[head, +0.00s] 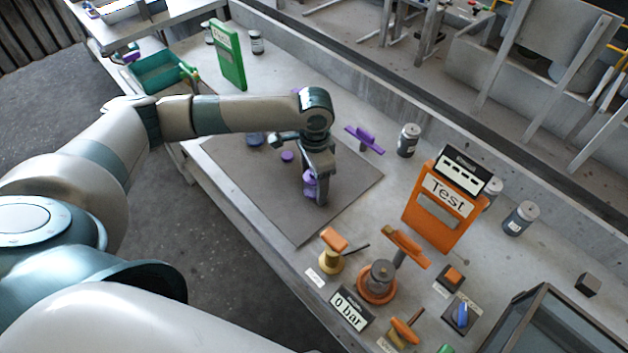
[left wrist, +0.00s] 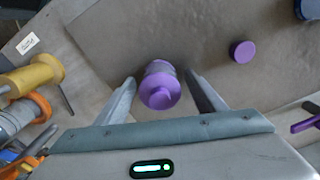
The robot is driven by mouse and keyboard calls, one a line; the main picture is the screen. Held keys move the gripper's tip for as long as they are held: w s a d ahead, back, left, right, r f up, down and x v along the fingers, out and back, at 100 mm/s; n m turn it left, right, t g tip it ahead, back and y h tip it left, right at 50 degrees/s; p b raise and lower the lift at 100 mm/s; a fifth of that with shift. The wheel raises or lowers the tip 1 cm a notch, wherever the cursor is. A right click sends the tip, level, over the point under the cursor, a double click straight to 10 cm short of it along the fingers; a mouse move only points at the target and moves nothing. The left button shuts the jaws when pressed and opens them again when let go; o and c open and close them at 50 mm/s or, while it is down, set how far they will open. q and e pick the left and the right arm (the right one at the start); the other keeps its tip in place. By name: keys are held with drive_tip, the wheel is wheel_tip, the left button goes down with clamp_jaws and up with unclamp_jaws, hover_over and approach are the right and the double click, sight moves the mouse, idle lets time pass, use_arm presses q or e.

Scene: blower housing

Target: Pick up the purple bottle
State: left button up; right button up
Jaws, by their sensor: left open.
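The purple bottle (head: 309,186) stands on the grey mat (head: 345,190), partly hidden behind my left gripper in the head view. My left gripper (head: 316,195) points down at it. In the left wrist view the bottle (left wrist: 160,88) has a purple top and a greyish band. It sits between the two open fingers of my left gripper (left wrist: 160,92), with a gap visible on each side. My right gripper is not in view.
A small purple disc (head: 287,156) and a dark blue round item (head: 255,139) lie on the mat. A purple handle (head: 364,139) is behind it. An orange Test panel (head: 440,205), an orange-handled valve (head: 333,250) and grey jars (head: 408,140) stand to the right.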

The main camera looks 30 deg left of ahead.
use_arm(q)
drive_tip(key=shift+f, duration=0.15)
drive_tip(key=shift+c, duration=0.3)
drive_tip(key=c, duration=1.2)
drive_tip(key=shift+r, duration=0.2)
